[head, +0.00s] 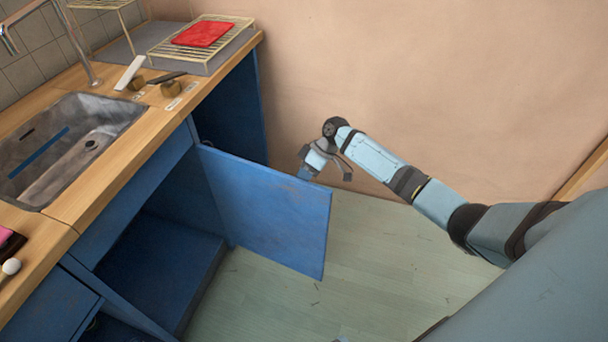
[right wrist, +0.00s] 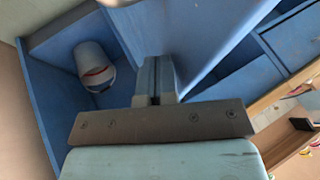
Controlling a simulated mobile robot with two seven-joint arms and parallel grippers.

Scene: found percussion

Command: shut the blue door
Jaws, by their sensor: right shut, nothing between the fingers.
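The blue door (head: 265,210) stands wide open, swung out from the cabinet under the sink counter. The cabinet opening (head: 160,260) shows in front of it. My right gripper (head: 307,174) is at the far side of the door, close to its top edge and toward its free end. Its fingertips are partly hidden by the door, and I cannot tell whether they touch it. In the right wrist view the gripper (right wrist: 154,75) is shut and empty, with a blue panel beside it.
A sink (head: 70,145) is set in the wooden counter (head: 150,140). A wire rack (head: 160,48) with a red cloth (head: 203,34) stands at the back. A white cup (right wrist: 95,65) sits in an open blue compartment. The floor (head: 350,260) right of the door is clear.

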